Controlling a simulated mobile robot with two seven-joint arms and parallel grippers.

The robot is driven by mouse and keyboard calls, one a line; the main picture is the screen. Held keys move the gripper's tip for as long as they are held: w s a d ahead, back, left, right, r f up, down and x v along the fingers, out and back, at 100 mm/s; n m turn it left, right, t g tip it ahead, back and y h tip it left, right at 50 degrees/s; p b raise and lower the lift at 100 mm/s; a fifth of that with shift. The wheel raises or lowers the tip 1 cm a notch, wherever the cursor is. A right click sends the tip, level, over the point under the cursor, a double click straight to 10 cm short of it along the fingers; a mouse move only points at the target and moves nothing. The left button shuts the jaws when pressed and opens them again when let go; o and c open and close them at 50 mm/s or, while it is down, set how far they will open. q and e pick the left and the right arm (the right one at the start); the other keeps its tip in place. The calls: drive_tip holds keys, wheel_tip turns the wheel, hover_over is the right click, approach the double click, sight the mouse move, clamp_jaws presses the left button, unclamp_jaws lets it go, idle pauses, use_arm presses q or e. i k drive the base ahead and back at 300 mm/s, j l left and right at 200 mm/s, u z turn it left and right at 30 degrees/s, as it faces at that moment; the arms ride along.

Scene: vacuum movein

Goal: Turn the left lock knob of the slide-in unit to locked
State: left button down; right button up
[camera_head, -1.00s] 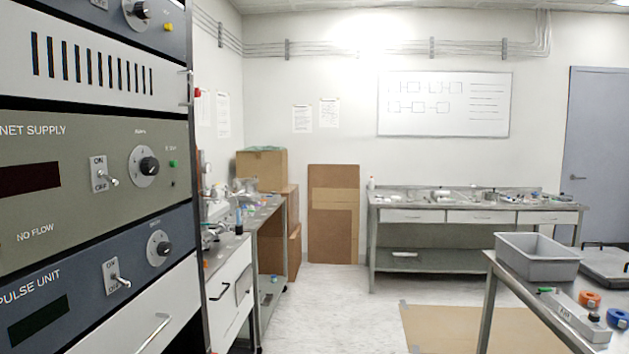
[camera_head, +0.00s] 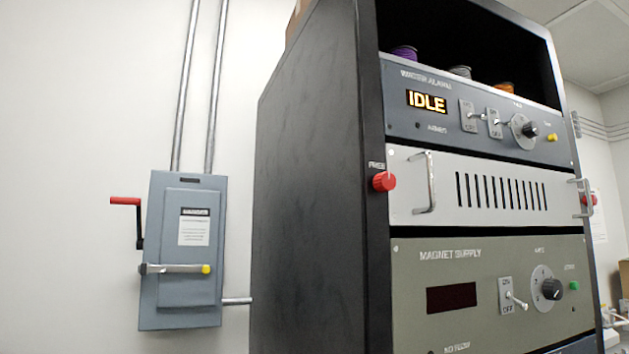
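The slide-in unit (camera_head: 405,180) is a pale panel with a row of dark vertical slots and a metal handle at each end, sitting in the black rack. Its left lock knob (camera_head: 384,181) is red and stands at the panel's left edge, under a small label that seems to read FREE. The right red knob (camera_head: 588,200) shows at the far end, partly behind the right handle (camera_head: 580,198). The left handle (camera_head: 431,182) is close beside the left knob. Neither of my grippers is in view.
Above the unit is a blue-grey panel (camera_head: 400,115) with a lit IDLE display. Below is the MAGNET SUPPLY panel (camera_head: 420,285) with a dark display. A grey switch box (camera_head: 187,275) with a red lever hangs on the left wall. Spools lie on the rack's top shelf.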

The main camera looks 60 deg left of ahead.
sight(383, 182)
drive_tip(key=u, duration=1.55)
